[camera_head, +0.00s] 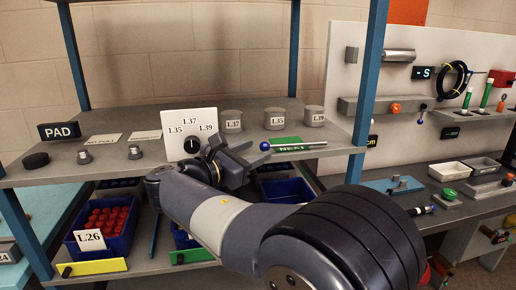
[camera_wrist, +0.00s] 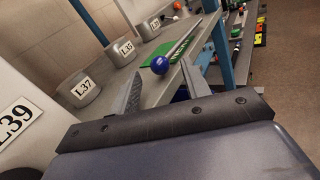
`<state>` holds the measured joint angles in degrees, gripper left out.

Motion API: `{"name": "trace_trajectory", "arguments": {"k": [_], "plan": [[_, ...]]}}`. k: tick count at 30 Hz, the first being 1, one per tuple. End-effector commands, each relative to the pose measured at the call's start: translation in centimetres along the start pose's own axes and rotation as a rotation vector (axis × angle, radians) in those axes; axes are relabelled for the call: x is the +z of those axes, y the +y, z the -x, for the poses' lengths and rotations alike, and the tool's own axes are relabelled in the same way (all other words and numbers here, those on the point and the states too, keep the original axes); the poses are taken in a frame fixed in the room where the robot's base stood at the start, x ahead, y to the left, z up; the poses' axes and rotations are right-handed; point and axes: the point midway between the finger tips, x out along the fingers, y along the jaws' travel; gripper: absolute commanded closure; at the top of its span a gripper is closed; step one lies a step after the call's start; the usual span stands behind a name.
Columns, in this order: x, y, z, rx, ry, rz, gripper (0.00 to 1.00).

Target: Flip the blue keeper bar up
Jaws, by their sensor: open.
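A silver bar (camera_head: 298,147) with a blue ball knob (camera_head: 265,146) at its left end lies about level over a green plate (camera_head: 284,140) near the front right of the upper shelf. It is the closest match I see to the keeper bar; only its knob is blue. In the wrist view the blue knob (camera_wrist: 160,65) shows between my two fingers, with the bar (camera_wrist: 183,42) running away behind it. My gripper (camera_head: 243,156) is open and empty, just left of the knob. It also shows in the wrist view (camera_wrist: 162,84). Whether a finger touches the knob cannot be told.
Grey cups (camera_head: 275,118) labelled L37, L35 and L39 stand behind the bar. A white dial panel (camera_head: 174,126) stands to the left. A blue post (camera_head: 368,75) rises at the shelf's right end. Blue bins (camera_head: 285,190) sit on the shelf below.

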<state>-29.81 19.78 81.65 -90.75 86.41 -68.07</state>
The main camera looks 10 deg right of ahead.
Motion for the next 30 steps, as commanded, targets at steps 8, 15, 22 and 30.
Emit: {"name": "trace_trajectory", "arguments": {"k": [8,15,22,30], "plan": [[0.0,0.0,-2.1,0.0,0.0,0.0,0.55],[0.0,0.0,-2.2,0.001,0.0,0.0,0.55],[0.0,0.0,-2.1,0.001,0.001,0.0,0.74],[0.0,0.0,-2.1,0.001,0.001,0.0,0.96]]}}
